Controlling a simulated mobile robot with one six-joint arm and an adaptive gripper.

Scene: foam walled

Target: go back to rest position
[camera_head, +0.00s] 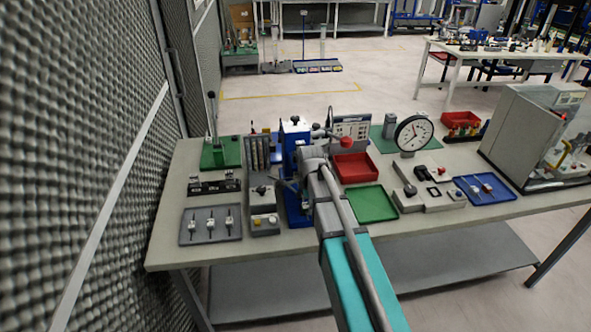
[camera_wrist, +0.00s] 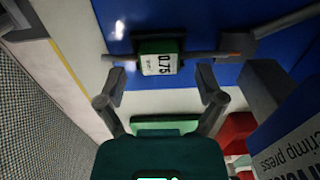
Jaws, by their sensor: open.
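My gripper (camera_wrist: 162,82) shows in the wrist view with its two fingers spread wide apart. A small dark green block with a white "0.75" label (camera_wrist: 158,64) sits just beyond and between the fingertips, with visible gaps on both sides. It is set against a blue surface with a grey bar running beside it. In the head view my arm reaches over the workbench (camera_head: 262,248) to the blue crimp press (camera_head: 296,135). My gripper (camera_head: 287,186) is low in front of the press, small and partly hidden by my wrist.
A panel lettered "crimp press" (camera_wrist: 290,150) stands close on the right in the wrist view. Red (camera_head: 355,168) and green (camera_head: 371,204) trays lie right of my arm. A foam wall (camera_head: 70,150) borders the bench's left.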

